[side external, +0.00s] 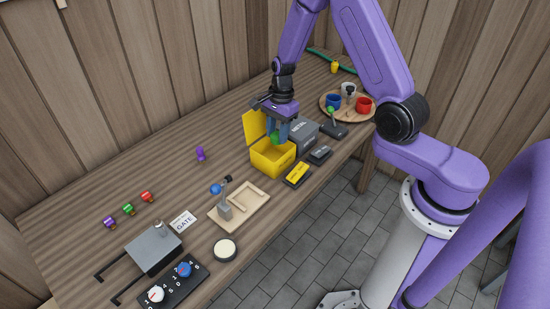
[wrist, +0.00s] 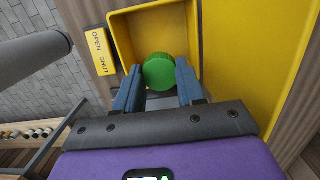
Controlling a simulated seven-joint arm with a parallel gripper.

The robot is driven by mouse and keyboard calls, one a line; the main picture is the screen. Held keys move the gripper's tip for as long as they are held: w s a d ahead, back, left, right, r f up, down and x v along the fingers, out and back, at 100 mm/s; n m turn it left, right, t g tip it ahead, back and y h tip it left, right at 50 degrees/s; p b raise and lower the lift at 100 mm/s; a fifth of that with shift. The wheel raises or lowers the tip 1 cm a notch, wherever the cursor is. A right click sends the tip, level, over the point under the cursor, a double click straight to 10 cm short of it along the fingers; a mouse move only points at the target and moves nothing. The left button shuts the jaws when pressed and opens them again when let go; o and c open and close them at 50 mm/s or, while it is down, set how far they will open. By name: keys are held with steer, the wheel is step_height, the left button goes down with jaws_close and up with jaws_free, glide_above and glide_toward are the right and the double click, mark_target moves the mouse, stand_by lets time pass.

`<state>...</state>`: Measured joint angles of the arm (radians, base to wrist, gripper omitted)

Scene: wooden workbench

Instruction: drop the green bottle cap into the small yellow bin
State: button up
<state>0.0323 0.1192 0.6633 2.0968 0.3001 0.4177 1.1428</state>
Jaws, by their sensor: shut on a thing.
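The green bottle cap (wrist: 160,72) is between the two blue fingertips of my gripper (wrist: 160,82) in the wrist view. My gripper is shut on it. The small yellow bin (side external: 270,160) stands on the workbench with its lid (side external: 254,129) raised at the back. In the side view my gripper (side external: 278,134) holds the cap (side external: 275,139) above the bin's opening. In the wrist view the cap shows against the inside of the yellow bin (wrist: 123,40), whose open lid (wrist: 250,50) is at the right.
A grey box (side external: 303,134) stands close behind the bin. A yellow label block (side external: 297,173) and a dark block (side external: 320,154) lie in front of it. A wooden tray (side external: 242,211) with a blue-knobbed lever is at the left. A round tray (side external: 335,116) with cups is at the back right.

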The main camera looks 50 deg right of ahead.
steer(key=shift+f, duration=0.6)
steer(key=o, duration=1.1)
step_height(320, 180, up, 17)
steer(key=d, duration=0.2)
steer(key=shift+r, duration=0.15)
